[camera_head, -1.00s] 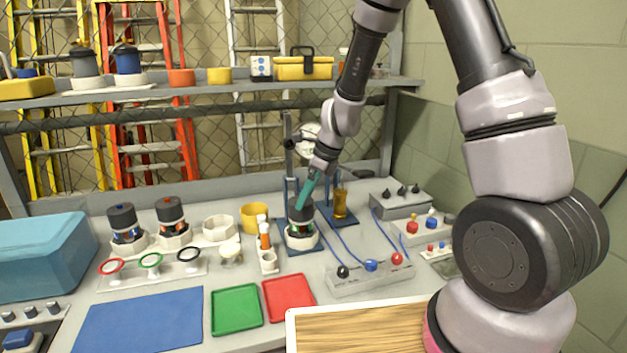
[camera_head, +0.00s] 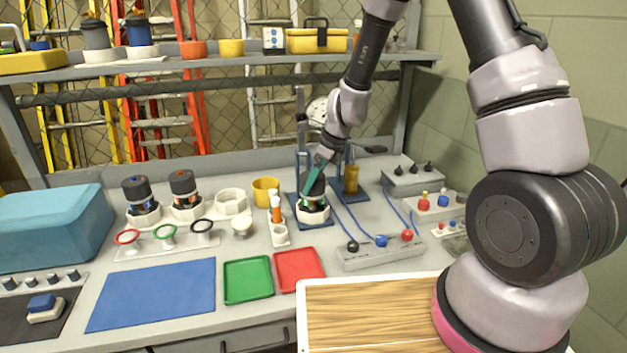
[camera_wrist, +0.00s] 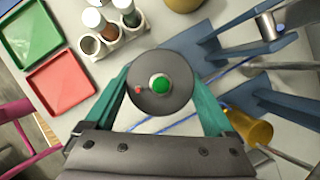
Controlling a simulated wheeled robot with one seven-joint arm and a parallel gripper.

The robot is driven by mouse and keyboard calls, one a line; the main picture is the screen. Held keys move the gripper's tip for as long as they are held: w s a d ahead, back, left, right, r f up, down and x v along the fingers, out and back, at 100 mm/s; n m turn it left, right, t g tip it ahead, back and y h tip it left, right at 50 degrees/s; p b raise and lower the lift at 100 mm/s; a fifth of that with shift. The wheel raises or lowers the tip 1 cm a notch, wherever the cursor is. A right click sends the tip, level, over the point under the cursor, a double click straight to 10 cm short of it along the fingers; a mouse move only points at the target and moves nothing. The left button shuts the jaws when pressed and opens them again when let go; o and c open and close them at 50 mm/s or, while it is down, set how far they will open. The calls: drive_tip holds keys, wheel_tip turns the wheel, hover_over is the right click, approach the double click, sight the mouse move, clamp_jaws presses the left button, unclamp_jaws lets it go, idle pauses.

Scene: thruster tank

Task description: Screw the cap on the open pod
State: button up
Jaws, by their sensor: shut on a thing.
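My gripper (camera_head: 314,183), with teal fingers, is shut on a dark round cap (camera_wrist: 147,98) at the pod station. In the wrist view the cap lies between both fingers, with a green button in its middle and a small red dot at its left. In the head view the cap sits at the top of the pod (camera_head: 312,205), which stands upright in a white holder (camera_head: 312,217) on a blue plate. The fingers partly hide the cap there. The thread between cap and pod is hidden, so I cannot tell how far it is seated.
Two capped pods (camera_head: 141,194) (camera_head: 185,187) and an empty white holder (camera_head: 232,201) stand left. Blue posts and an amber cylinder (camera_head: 351,179) stand close right. Cables run to a grey connector box (camera_head: 380,254).

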drive_tip(key=m+t+h, duration=0.1)
drive_tip(key=m, duration=0.3)
drive_tip(key=shift+m+t+h, duration=0.3)
drive_tip(key=shift+m+t, duration=0.2)
drive_tip(key=shift+m, duration=0.7)
drive_tip(key=shift+m+h, duration=0.4)
drive_tip(key=shift+m, duration=0.8)
drive_tip(key=m+h, duration=0.1)
drive_tip(key=m, duration=0.1)
drive_tip(key=m+h, duration=0.1)
drive_tip(key=m, duration=0.2)
drive_tip(key=shift+a+t, duration=0.1)
drive_tip(key=shift+t, duration=0.3)
drive_tip(key=m+h, duration=0.1)
drive_tip(key=m, duration=0.2)
drive_tip(key=shift+d, duration=0.2)
drive_tip(key=o, duration=1)
drive_tip(key=shift+c, duration=0.2)
